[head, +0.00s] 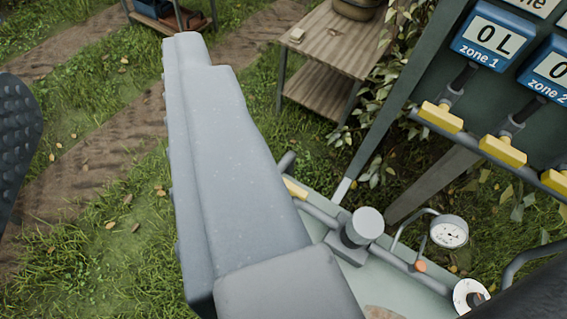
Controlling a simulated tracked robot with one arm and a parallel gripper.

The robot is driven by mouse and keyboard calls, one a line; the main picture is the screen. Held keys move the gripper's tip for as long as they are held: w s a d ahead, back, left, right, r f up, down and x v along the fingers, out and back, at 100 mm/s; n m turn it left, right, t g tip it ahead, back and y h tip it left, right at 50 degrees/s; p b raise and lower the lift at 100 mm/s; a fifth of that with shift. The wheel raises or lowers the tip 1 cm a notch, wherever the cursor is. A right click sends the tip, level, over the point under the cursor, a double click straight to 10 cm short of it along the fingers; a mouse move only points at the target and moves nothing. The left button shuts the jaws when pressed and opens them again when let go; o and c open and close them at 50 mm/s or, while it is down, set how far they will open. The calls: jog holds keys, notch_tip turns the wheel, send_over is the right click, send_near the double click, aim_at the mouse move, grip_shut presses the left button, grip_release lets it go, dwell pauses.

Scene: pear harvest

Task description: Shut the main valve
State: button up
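My gripper (100,65) is open and empty. Its grey right finger fills the middle of the view close up, and its dark studded left pad shows at the left edge. Only grass and soil show between them. A grey pipe runs along a pale base at the bottom centre. A short yellow piece (295,188), possibly the main valve's handle, sits at the pipe's left end, right beside the finger's edge in the picture. It lies roughly along the pipe. The finger hides the rest, so I cannot tell the valve's setting. No main valve label shows.
A grey cylinder fitting (363,228) and a pressure gauge (449,231) stand along the pipe. Yellow zone levers (441,116) sit crosswise below the zone 1 display (493,38) on the dark panel. A wooden table (335,42) stands behind. Grass at left is open.

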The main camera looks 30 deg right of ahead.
jog(key=shift+w+d+r, duration=0.1)
jog(key=shift+w, duration=0.05)
jog(key=shift+o, duration=0.6)
jog(key=shift+w, duration=0.25)
jog(key=w+d+f+n+g+p, duration=0.15)
jog(key=w+d+f+g, duration=0.25)
jog(key=w+f, duration=0.6)
jog(key=n+g+p, duration=0.2)
jog(key=n+g, duration=0.4)
jog(key=g, duration=0.5)
send_over(294, 187)
notch_tip(294, 187, down, 37)
notch_tip(294, 187, down, 13)
jog(key=shift+s+r, duration=0.1)
